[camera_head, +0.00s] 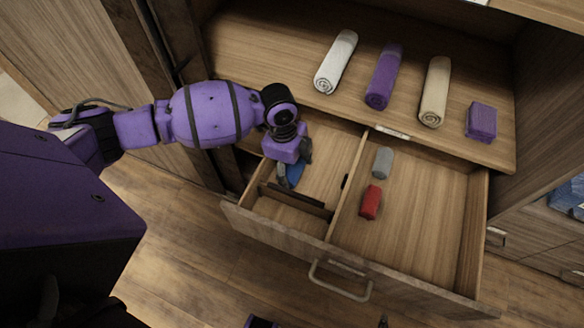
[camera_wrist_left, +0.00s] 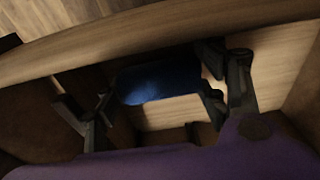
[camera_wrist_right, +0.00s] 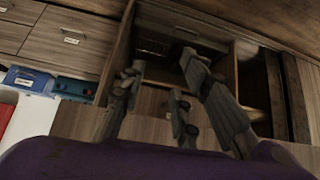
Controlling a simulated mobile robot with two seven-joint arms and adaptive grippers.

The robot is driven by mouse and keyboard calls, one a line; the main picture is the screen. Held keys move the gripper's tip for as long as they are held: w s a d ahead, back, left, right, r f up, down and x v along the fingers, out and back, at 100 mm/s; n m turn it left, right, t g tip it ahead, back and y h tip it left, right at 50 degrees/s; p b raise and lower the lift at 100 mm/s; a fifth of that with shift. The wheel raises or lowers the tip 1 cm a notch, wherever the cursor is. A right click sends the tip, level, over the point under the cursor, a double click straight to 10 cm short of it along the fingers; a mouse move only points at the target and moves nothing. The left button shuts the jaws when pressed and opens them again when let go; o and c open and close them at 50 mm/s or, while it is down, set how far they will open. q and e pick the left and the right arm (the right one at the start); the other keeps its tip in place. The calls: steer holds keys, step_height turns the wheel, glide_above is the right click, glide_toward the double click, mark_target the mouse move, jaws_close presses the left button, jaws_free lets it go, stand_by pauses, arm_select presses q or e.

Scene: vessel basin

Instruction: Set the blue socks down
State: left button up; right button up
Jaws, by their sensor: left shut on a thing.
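The blue socks (camera_head: 295,173) are a dark blue bundle inside the left part of the open drawer (camera_head: 397,266). My left gripper (camera_head: 290,174) reaches down into that part and is shut on them. In the left wrist view the socks (camera_wrist_left: 158,80) lie between the two dark fingers, low between the drawer walls. I cannot tell whether they touch the drawer floor. My right gripper (camera_wrist_right: 160,88) shows in the right wrist view with its fingers apart and nothing between them.
In the drawer's right part lie a grey roll (camera_head: 383,161) and a red roll (camera_head: 370,202). A divider (camera_head: 348,185) separates the parts. On the shelf above are white (camera_head: 336,62), purple (camera_head: 384,76) and beige (camera_head: 434,91) rolled towels and a purple block (camera_head: 481,122).

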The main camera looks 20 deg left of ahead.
arm_select(q)
steer(key=shift+f, duration=0.45)
steer(key=o, duration=0.7)
steer(key=shift+r, duration=0.1)
step_height(320, 180, up, 12)
steer(key=a+p, duration=0.1)
steer(key=shift+a, duration=0.2)
